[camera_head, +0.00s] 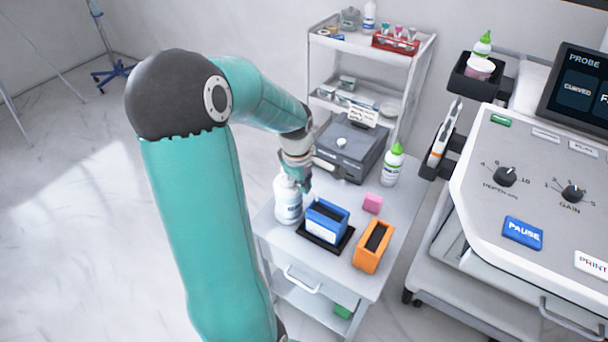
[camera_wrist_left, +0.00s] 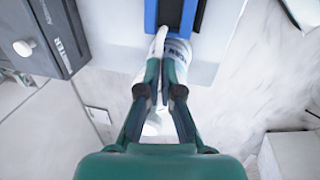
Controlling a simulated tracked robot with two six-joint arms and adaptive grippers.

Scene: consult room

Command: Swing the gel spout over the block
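The white gel bottle (camera_head: 288,203) stands upright on the trolley, at the left of the blue block (camera_head: 326,222), which sits on a black base. My left gripper (camera_head: 303,183) is over the bottle top and largely covers the spout in the head view. In the left wrist view its fingers (camera_wrist_left: 162,66) are close together on the white gel spout (camera_wrist_left: 159,42), whose tip points toward the blue block (camera_wrist_left: 150,14). The bottle body (camera_wrist_left: 178,50) shows behind the fingers. My right gripper is not in view.
On the trolley top (camera_head: 335,267) are an orange holder (camera_head: 373,246), a pink block (camera_head: 372,203), a green-capped bottle (camera_head: 392,166) and a grey device (camera_head: 350,147) behind. An ultrasound console (camera_head: 540,185) stands close on the right. A shelf rack (camera_head: 322,62) is at the back.

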